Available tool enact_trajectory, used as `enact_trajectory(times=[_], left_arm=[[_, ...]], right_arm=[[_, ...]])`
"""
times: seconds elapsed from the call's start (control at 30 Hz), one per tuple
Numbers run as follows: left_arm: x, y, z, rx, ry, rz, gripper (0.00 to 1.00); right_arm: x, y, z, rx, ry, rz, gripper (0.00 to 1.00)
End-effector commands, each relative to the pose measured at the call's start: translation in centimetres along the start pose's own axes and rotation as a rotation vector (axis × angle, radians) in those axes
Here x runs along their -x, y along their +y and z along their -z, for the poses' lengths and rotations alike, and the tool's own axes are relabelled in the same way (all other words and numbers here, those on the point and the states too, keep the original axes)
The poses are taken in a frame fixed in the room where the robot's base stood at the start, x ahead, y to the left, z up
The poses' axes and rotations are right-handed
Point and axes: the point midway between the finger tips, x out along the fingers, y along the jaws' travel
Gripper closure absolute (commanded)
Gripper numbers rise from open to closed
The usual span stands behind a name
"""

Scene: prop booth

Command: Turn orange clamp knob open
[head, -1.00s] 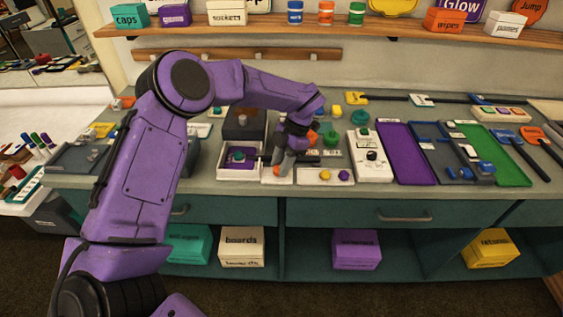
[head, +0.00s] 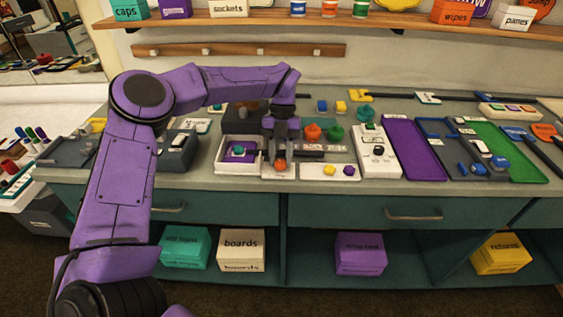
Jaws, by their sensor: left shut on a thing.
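The orange clamp knob (head: 280,165) stands on a small pale block (head: 278,174) near the front edge of the bench, left of the middle. My left gripper (head: 280,157) reaches down over the knob from above and behind, shut on it. The fingers hide the upper part of the knob, so its turn angle cannot be told. My right gripper is out of view.
A white tray (head: 222,168) with a purple and teal piece is just left of the knob. A pale plate (head: 336,177) with a yellow and a purple knob sits right. Orange (head: 312,132) and green knobs stand behind. A white switch box (head: 380,169) is farther right.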

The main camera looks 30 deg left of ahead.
Motion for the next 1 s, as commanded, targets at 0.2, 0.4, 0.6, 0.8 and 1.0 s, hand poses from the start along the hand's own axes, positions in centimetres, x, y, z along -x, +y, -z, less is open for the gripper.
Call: enact_trajectory(times=[0.2, 0.4, 0.6, 0.8, 1.0], left_arm=[[-0.5, 0.2, -0.3, 0.186, -0.006, 0.083, 0.95], [-0.6, 0.4, -0.3, 0.360, -0.006, 0.156, 0.95], [-0.6, 0.6, -0.2, 0.519, -0.005, 0.222, 0.95], [-0.5, 0.6, 0.0, 0.645, -0.004, 0.272, 0.95], [-0.4, 0.7, 0.1, 0.731, -0.003, 0.305, 0.95]], right_arm=[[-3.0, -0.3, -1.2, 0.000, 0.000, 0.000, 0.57], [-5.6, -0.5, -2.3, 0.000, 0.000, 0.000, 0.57], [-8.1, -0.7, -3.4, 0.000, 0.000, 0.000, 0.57], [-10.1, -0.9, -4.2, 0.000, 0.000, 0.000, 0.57], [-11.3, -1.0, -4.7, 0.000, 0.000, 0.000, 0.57]])
